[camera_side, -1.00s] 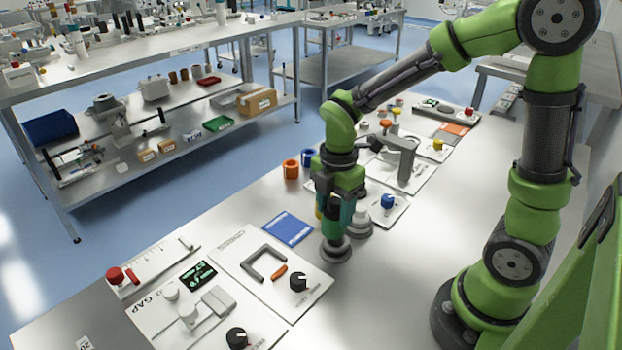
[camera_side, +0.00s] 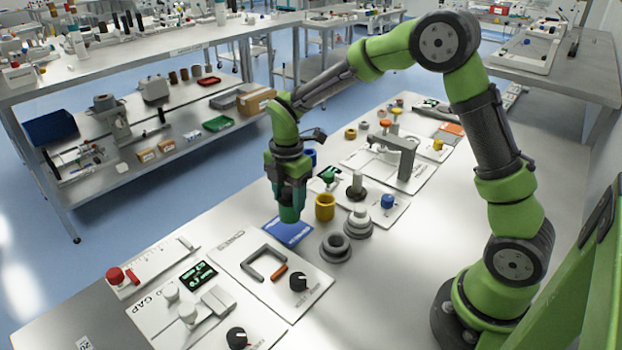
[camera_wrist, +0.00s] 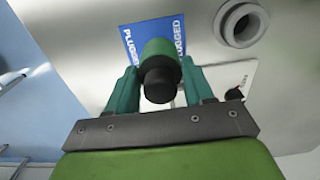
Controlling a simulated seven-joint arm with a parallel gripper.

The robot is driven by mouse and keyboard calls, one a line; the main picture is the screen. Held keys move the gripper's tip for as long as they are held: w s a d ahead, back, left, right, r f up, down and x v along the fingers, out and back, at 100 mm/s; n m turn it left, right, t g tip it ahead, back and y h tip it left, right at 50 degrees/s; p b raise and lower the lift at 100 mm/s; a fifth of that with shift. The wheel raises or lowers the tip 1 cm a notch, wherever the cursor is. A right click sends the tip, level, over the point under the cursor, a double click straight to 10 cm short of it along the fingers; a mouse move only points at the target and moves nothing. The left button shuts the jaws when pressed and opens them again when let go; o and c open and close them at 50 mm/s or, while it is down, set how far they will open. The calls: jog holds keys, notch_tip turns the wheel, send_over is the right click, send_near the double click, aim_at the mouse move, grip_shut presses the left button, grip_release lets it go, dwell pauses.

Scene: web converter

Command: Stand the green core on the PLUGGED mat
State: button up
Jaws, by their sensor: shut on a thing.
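My gripper (camera_side: 289,192) is shut on the green core (camera_side: 290,211), which is upright between the teal fingers. The green core (camera_wrist: 160,52) also shows in the wrist view, with a dark round piece at its near end, between the fingers of my gripper (camera_wrist: 160,85). The blue PLUGGED mat (camera_side: 294,236) lies flat on the bench below the core. The mat (camera_wrist: 136,32) shows behind the core in the wrist view, its white lettering visible on both sides. The core overlaps the mat in both views; I cannot tell whether its lower end touches it.
A grey ringed stand (camera_side: 335,247), empty on top, sits right of the mat; it also shows in the wrist view (camera_wrist: 241,24). A yellow core (camera_side: 325,207) stands close behind. A white panel with a black knob (camera_side: 298,281) lies in front. A blue core (camera_side: 310,155) is partly hidden by my gripper.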

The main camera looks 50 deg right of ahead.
jog(key=shift+w, duration=0.4)
jog(key=shift+f, duration=1.8)
jog(key=shift+f, duration=0.1)
jog(key=o, duration=1)
